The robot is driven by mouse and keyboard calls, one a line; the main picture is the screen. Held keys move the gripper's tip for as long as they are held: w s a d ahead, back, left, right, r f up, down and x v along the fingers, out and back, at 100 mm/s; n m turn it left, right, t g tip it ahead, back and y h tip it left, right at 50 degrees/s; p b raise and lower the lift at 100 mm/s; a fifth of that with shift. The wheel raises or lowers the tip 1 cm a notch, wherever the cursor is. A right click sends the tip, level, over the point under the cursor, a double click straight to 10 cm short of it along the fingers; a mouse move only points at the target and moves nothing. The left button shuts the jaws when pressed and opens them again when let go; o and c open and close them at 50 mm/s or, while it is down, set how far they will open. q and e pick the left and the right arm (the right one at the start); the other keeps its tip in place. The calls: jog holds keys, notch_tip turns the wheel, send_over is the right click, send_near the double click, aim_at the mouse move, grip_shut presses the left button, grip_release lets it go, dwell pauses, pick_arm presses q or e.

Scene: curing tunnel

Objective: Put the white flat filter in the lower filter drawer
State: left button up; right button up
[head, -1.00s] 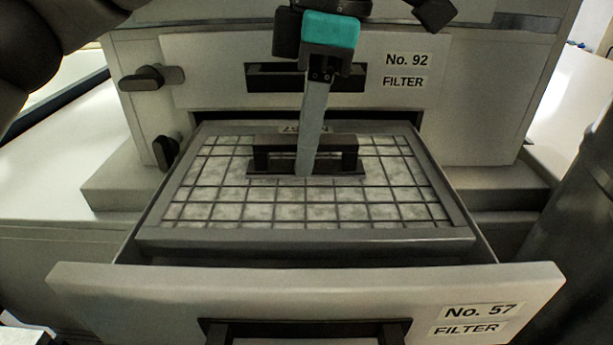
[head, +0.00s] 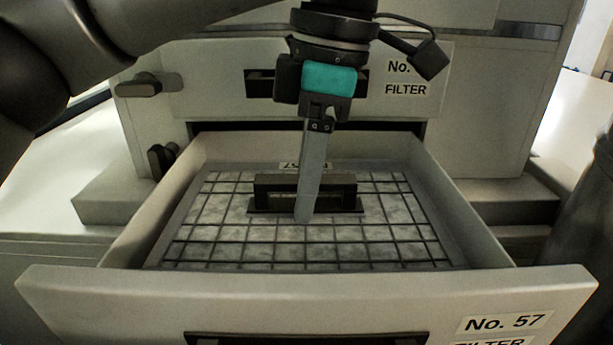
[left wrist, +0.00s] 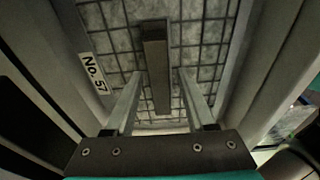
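The white flat filter (head: 225,232) is a pale panel with a dark grid and a dark bar handle on top. It lies inside the pulled-out lower filter drawer (head: 300,300), labelled No. 57, below the drawer's rim, and looks level. My left gripper (head: 303,218) points down over the filter; in the head view its near finger stands in front of the handle and hides part of it. In the left wrist view the two fingers (left wrist: 159,75) are apart, one each side of the filter's handle (left wrist: 156,60), with gaps showing. My right gripper is not in view.
The upper filter drawer (head: 215,90) is shut above, with its label partly hidden by my left gripper. Dark latch knobs (head: 148,84) stick out at the cabinet's left. A pale surface (head: 45,185) lies to the left.

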aim_at(324, 178)
pick_arm(q)
jog(key=shift+r, duration=0.2)
notch_tip(324, 178, up, 12)
jog(key=d+p, duration=0.1)
jog(key=p, duration=0.2)
jog(key=shift+d, duration=0.4)
jog(key=shift+f, duration=0.15)
dwell(1.0)
